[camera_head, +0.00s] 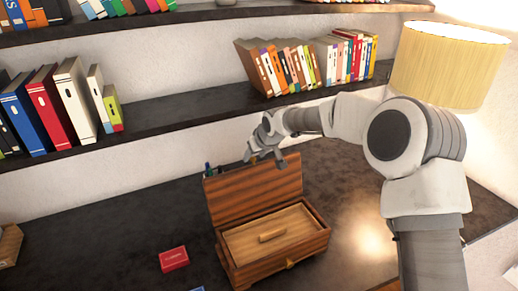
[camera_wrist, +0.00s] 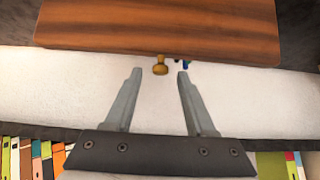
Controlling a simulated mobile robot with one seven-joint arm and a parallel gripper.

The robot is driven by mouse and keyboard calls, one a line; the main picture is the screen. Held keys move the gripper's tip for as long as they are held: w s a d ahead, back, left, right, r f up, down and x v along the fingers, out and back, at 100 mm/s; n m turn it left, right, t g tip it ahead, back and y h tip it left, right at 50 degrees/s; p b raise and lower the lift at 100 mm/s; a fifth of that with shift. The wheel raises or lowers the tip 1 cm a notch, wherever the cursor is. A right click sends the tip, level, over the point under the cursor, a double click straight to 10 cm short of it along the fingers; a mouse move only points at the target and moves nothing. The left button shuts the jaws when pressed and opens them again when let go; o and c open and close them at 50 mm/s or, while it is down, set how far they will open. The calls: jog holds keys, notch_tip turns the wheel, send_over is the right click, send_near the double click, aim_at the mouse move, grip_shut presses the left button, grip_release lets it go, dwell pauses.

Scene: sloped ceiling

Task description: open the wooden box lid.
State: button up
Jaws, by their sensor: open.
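The wooden box (camera_head: 278,262) stands on the dark desk. Its striped lid (camera_head: 255,190) is raised and stands steeply up from the back of the box. A paler inner panel with a small handle (camera_head: 272,236) shows inside. My gripper (camera_head: 266,161) is above the lid's top edge, with its fingers spread. In the wrist view, the lid (camera_wrist: 160,25) fills the top, and a small brass knob (camera_wrist: 160,66) shows at its edge, between the open fingertips (camera_wrist: 159,73). The fingers do not appear closed on it.
A red packet (camera_head: 174,259) lies left of the box. Pens (camera_head: 208,169) show behind the lid. A dark shelf with books (camera_head: 300,65) runs above and behind my gripper. A yellow lamp (camera_head: 448,65) stands at right. The desk left of the box is mostly clear.

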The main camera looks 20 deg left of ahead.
jog(key=b+v, duration=0.2)
jog(key=v, duration=1.5)
jog(key=shift+d, duration=0.15)
jog(key=s+d+r+m+t+h, duration=0.1)
jog(key=s+d+r+m+h, duration=0.15)
jog(key=d, duration=0.75)
jog(key=s+d+r+m+t+h, duration=0.15)
jog(key=s+d, duration=0.25)
jog(key=d, duration=0.6)
jog(key=s+d+r+m+t+h, duration=0.1)
jog(key=s+d+r, duration=0.25)
jog(key=d, duration=0.65)
jog(key=s+d+f+m+g, duration=0.1)
jog(key=s+d+f+m, duration=0.1)
jog(key=s, duration=0.6)
jog(key=s+d+f+m+g, duration=0.1)
jog(key=s+d+f+m, duration=0.2)
jog(key=s+f, duration=0.3)
jog(key=s+d, duration=0.1)
jog(key=s, duration=0.1)
jog(key=shift+s+d, duration=0.15)
jog(key=shift+s, duration=0.15)
